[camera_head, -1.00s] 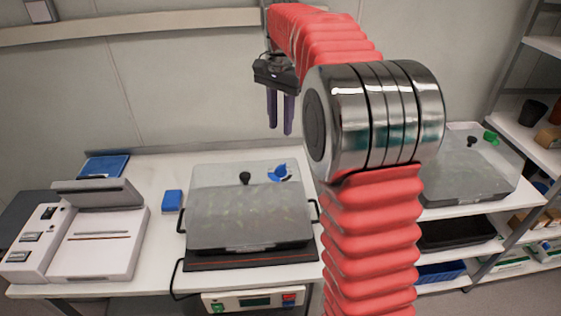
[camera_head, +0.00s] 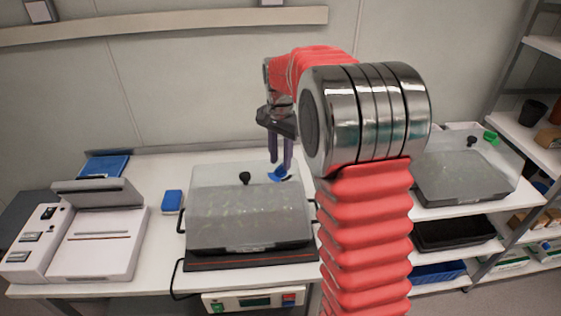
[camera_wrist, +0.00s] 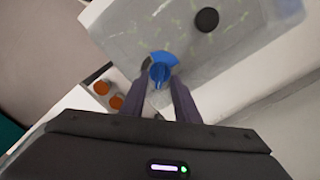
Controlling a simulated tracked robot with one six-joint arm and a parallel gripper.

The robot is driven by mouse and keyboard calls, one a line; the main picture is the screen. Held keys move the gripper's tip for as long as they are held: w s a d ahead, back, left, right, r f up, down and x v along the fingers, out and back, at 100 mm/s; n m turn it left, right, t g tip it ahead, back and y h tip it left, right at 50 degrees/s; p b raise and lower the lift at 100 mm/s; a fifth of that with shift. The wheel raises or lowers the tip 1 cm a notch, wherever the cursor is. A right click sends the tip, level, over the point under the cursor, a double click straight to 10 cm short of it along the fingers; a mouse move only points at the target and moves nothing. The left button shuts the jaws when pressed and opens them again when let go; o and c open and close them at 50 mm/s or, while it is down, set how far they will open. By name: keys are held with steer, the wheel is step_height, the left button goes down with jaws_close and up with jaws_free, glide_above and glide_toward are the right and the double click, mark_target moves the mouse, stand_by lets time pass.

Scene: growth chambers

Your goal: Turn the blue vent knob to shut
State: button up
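The blue vent knob (camera_head: 278,173) sits on the back right of the clear lid (camera_head: 222,177) of the middle growth chamber. It also shows in the wrist view (camera_wrist: 159,71), with a blue fan-shaped part beside it. My gripper (camera_head: 280,168) points down at the knob. In the wrist view its two purple fingers (camera_wrist: 163,86) are apart, one on each side of the knob's near end. I cannot tell whether they touch it. In the head view the fingers partly cover the knob.
A black knob (camera_head: 245,178) stands on the same lid, left of the blue knob. A second chamber with a green knob (camera_head: 490,136) stands at the right. A blue box (camera_head: 172,202) and a white device (camera_head: 98,248) are at the left. Orange round objects (camera_wrist: 109,94) show in the wrist view.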

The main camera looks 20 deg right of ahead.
steer(key=shift+f, duration=0.8)
jaws_close()
